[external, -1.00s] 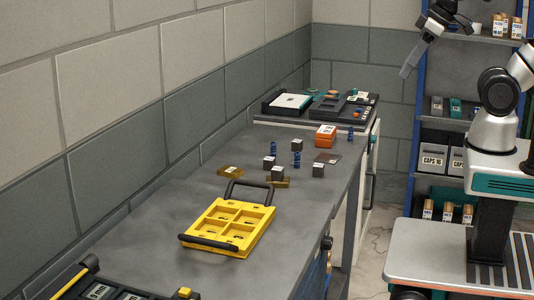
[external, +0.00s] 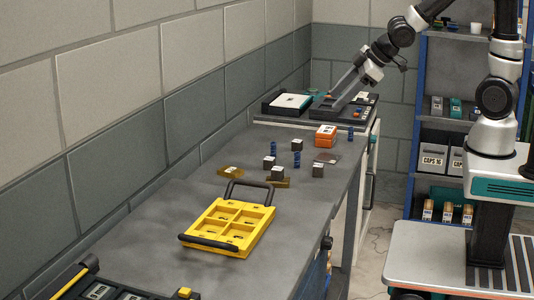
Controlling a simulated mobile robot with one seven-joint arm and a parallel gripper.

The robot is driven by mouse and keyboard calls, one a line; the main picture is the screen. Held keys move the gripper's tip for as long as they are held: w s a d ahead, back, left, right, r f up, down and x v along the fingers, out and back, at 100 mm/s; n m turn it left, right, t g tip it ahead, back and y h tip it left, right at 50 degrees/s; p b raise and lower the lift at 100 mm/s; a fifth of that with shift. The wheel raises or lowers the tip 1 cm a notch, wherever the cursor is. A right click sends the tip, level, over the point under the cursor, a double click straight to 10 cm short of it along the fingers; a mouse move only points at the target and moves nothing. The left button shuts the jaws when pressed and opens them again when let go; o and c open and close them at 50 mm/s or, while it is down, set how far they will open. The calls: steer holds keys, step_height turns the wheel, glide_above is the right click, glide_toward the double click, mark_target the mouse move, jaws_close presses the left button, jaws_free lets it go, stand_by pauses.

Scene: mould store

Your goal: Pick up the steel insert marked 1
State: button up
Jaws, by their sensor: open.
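Several small grey steel cubes with pale labelled tops stand on the dark bench. One cube (external: 269,163) is at the left, another (external: 296,145) farther back, a third (external: 318,171) at the right, and one (external: 277,174) is by a flat amber piece. The labels are too small to read, so I cannot tell which is marked 1. My gripper (external: 336,97) is open, pointing down and left over the black trays at the bench's far end, beyond the cubes. I see nothing held; its fingertips are hard to make out against the trays.
A yellow tray (external: 190,239) with black handles lies in the bench's middle. Blue cylinders (external: 297,158) stand among the cubes. Black trays (external: 357,112) fill the far end; a wall bounds the left.

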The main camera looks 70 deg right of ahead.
steer(key=d+f+m+t+b, duration=0.1)
steer(key=d+f+b, duration=0.2)
steer(key=d+f, duration=0.3)
steer(key=w+d+f+m+t+b, duration=0.1)
steer(key=d+f+m+t+b, duration=0.1)
steer(key=d+f, duration=0.4)
steer(key=d+f+m+t+b, duration=0.2)
steer(key=d+f+b, duration=0.2)
steer(key=d+f, duration=0.3)
steer(key=shift+w+d, duration=0.15)
steer(key=shift+d, duration=1.15)
steer(key=shift+w+d, duration=0.1)
steer(key=shift+d, duration=1.2)
steer(key=shift+w+d+t+b, duration=0.15)
steer(key=shift+t+b, duration=0.15)
steer(key=b, duration=0.1)
glide_toward(300, 141)
steer(key=w, duration=0.1)
steer(key=w+f, duration=0.1)
steer(key=shift+w+a+f, duration=0.2)
steer(key=shift+w+a, duration=0.1)
steer(key=shift+a, duration=0.1)
steer(key=shift+d+b+x, duration=0.15)
steer(key=shift+b+x, duration=0.05)
steer(key=shift+x, duration=1.35)
steer(key=shift+d+b+x, duration=0.15)
steer(key=shift+b+x, duration=0.05)
steer(key=shift+x, duration=1.3)
steer(key=shift+r, duration=0.1)
